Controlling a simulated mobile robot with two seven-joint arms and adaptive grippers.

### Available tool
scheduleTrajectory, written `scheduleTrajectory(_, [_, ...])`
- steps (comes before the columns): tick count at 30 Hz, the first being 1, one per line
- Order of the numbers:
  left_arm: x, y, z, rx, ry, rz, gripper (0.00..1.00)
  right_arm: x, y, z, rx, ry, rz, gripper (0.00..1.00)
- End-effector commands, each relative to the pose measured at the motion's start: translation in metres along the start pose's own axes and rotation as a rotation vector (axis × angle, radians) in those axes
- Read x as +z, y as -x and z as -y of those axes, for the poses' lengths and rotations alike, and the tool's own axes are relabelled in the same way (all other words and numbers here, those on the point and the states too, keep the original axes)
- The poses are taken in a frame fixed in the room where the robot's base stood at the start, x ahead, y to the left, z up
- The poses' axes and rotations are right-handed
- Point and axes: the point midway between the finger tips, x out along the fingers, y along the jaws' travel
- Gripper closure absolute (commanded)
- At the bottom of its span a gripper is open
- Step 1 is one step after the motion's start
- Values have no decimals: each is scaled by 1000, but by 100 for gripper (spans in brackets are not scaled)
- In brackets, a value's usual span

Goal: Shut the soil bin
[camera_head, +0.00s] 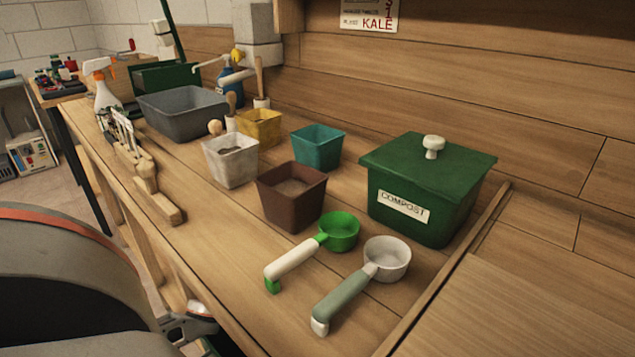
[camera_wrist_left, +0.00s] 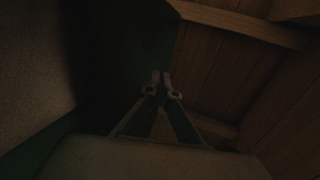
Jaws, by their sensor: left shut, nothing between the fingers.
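A green bin labelled COMPOST (camera_head: 407,208) stands at the right of the bench, its green lid (camera_head: 415,158) with a white knob resting on top. A second dark green box (camera_head: 160,77) stands at the far left end, with a thin green panel (camera_head: 176,32) upright by it; I cannot tell whether it is a bin with a raised lid. In the left wrist view my left gripper (camera_wrist_left: 163,87) is shut and empty. A dark green surface (camera_wrist_left: 120,60) lies beyond it; whether they touch is unclear.
Two scoops, one green (camera_head: 340,232) and one grey (camera_head: 387,260), lie in front of the compost bin. Several pots, including a brown one (camera_head: 291,205), fill the middle. A grey tub (camera_head: 183,112) and spray bottle (camera_head: 104,90) stand farther left. Wooden boards (camera_wrist_left: 215,75) show in the dark wrist view.

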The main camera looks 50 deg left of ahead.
Motion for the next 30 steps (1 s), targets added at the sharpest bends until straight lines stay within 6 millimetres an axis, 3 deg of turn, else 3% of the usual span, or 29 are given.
scheduleTrajectory(13, [0, -74, -6, 7, 1, -1, 100, -9, -5, 11, -18, -65, -36, 23])
scheduleTrajectory(18, [0, -97, 3, 4, 0, -1, 100, -14, -6, 13, -24, -82, -50, 23])
scheduleTrajectory(30, [-1, -113, 10, 2, 2, -1, 100, -21, -7, 17, -31, -118, -70, 23])
